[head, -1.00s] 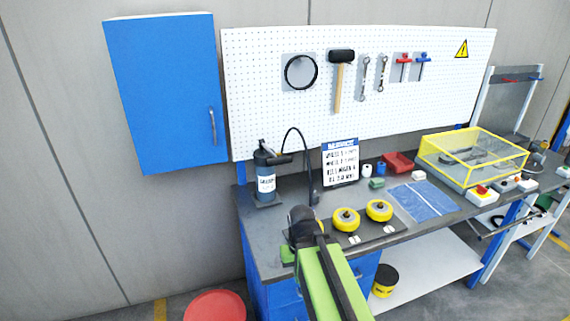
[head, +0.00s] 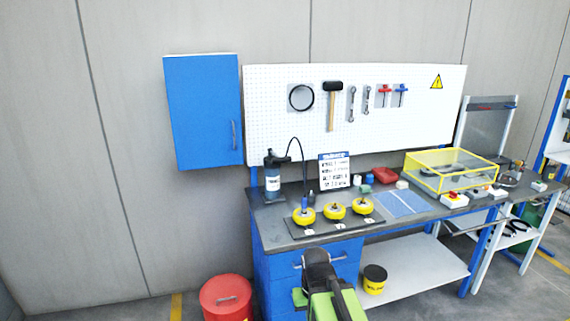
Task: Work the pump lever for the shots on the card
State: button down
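The pump (head: 273,186), a dark cylinder with a pale label, stands upright at the left end of the bench. Its short black lever (head: 282,160) sticks out to the right at the top. A black hose (head: 302,152) arcs over and comes down behind the wheels. The white card (head: 334,174) with a blue header stands behind them; its lines are too small to read. Yellow wheels stand in a row: left (head: 303,216), middle (head: 334,208), right (head: 362,206). The left wheel has something blue on top. My gripper (head: 318,256) is before the drawers, apart from the pump; its fingers are indistinct.
The bench (head: 275,226) has blue drawers (head: 285,268) below. A blue sheet (head: 402,203), yellow-framed clear box (head: 450,172) and red bin (head: 384,175) lie to the right. A red drum (head: 226,298) stands on the floor at left, and a black-yellow tub (head: 374,280) on the lower shelf.

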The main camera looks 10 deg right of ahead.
aim_at(279, 159)
jog(key=u, duration=0.25)
jog(key=i, duration=0.5)
jog(key=u, duration=0.6)
jog(key=i, duration=0.75)
jog(key=u, duration=0.45)
